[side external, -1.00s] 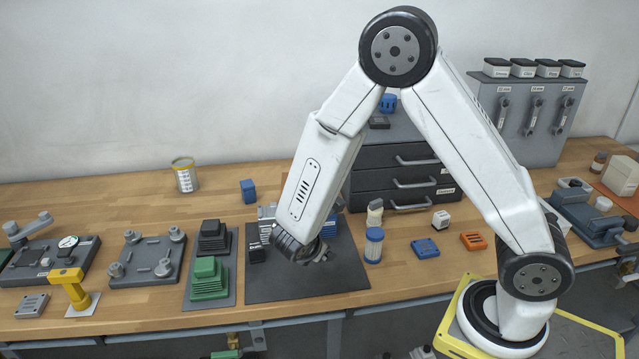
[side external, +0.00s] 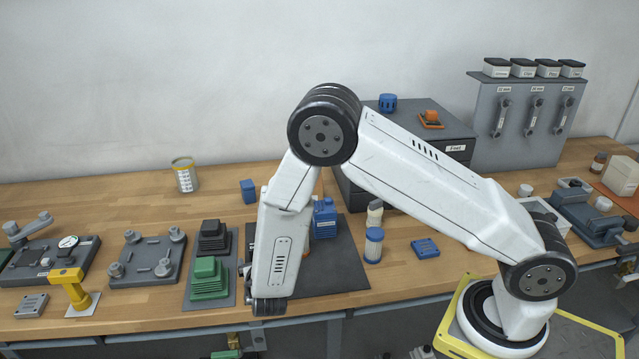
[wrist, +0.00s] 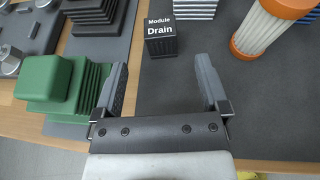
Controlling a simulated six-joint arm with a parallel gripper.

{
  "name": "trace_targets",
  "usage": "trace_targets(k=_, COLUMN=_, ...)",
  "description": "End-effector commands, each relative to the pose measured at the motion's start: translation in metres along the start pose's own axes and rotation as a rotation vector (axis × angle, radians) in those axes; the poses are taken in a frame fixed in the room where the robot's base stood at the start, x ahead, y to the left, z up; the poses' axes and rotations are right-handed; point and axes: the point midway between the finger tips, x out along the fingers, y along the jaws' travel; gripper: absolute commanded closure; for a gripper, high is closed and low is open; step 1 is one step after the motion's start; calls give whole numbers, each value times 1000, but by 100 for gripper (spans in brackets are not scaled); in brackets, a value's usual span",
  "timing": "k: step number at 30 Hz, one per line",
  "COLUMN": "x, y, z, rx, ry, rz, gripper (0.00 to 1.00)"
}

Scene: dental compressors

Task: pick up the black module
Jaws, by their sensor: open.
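A small black module (wrist: 160,38) labelled "Module Drain" stands on the dark mat (wrist: 260,95) in the wrist view. My gripper (wrist: 163,66) is open and empty, its two fingers pointing toward the module. The module lies just beyond the fingertips in the picture, roughly centred between them and apart from both. In the side view the lower end of my arm covers the module and the gripper's fingers.
A green ribbed block (wrist: 60,85) sits close to the left finger, with a black ribbed block (wrist: 100,15) behind it. An orange-ended white filter (wrist: 268,28) lies to the right. A blue unit (side external: 325,220) stands on the mat's back part. Mat right of the gripper is bare.

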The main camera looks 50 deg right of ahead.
Motion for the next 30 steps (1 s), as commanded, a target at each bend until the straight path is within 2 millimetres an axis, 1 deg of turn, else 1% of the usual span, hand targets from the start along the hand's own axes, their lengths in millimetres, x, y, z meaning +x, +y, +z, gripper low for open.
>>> trace_targets(k=7, x=20, y=-1, z=0, rx=2, ry=1, rz=-3, gripper=6)
trace_targets(k=15, x=25, y=-1, z=0, rx=2, ry=1, rz=-3, gripper=6)
trace_targets(k=19, x=32, y=-1, z=0, rx=2, ry=2, rz=-4, gripper=6)
trace_targets(k=30, x=71, y=-2, z=1, rx=2, ry=3, rz=-5, gripper=6)
